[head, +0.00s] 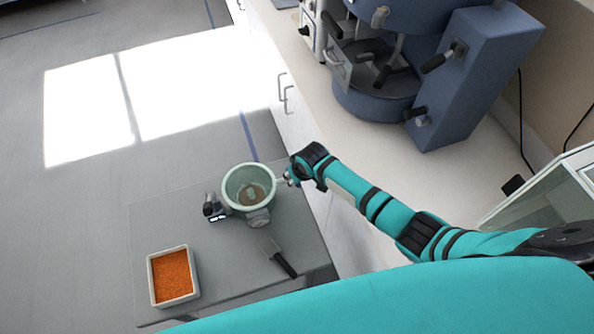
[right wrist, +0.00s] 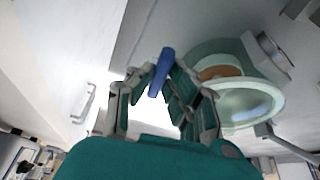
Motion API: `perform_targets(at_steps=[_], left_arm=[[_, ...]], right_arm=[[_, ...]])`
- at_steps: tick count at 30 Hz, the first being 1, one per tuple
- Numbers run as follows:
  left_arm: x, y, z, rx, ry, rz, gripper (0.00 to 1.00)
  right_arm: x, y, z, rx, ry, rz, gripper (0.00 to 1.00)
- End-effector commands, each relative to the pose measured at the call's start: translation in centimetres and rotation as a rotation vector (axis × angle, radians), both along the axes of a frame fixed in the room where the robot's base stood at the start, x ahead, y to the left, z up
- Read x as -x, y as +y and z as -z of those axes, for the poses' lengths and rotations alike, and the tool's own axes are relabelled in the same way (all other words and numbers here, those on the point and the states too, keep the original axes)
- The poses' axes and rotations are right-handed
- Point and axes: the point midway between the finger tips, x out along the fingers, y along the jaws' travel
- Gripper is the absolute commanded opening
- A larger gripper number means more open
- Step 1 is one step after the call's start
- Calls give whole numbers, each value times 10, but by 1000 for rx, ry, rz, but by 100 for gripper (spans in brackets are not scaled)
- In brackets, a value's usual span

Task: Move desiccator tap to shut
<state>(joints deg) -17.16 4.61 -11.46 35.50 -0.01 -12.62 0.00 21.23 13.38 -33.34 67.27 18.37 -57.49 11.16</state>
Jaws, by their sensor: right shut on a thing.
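The desiccator (head: 227,190) is a pale green glass bowl with a brownish inside, standing on a grey surface in the head view. In the right wrist view its glass (right wrist: 268,104) is on the right. My right gripper (head: 287,178) is at the bowl's right side in the head view. In the right wrist view its fingers are shut on a blue bar (right wrist: 167,57), which looks like the tap handle. How the bar joins the bowl is hidden. My left gripper is not in view.
A white tray of orange granules (head: 172,276) and a black-handled tool (head: 284,264) lie on the grey surface (head: 222,262). A small dark and grey item (head: 213,208) stands left of the bowl. A white counter with blue equipment (head: 466,75) is on the right.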

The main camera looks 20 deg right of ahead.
Motion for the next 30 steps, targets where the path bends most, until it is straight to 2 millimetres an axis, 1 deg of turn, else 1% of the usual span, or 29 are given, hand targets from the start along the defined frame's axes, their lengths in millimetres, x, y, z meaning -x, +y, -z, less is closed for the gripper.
perform_targets(at_steps=[1,9,23,24,28,29,30], left_arm=[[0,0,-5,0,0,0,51],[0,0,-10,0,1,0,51],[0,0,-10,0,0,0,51],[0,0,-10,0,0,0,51],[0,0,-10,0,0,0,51],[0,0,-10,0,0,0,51],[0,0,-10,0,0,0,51]], right_arm=[[-1,2,-4,-3,-3,22,0],[-1,4,-2,-2,-5,95,0],[-2,4,-2,-2,-6,106,0],[-2,4,-2,-2,-6,106,17],[-1,4,-1,-1,-5,105,34],[-1,4,-1,-1,-4,105,37],[-1,4,-1,-1,-4,105,37]])
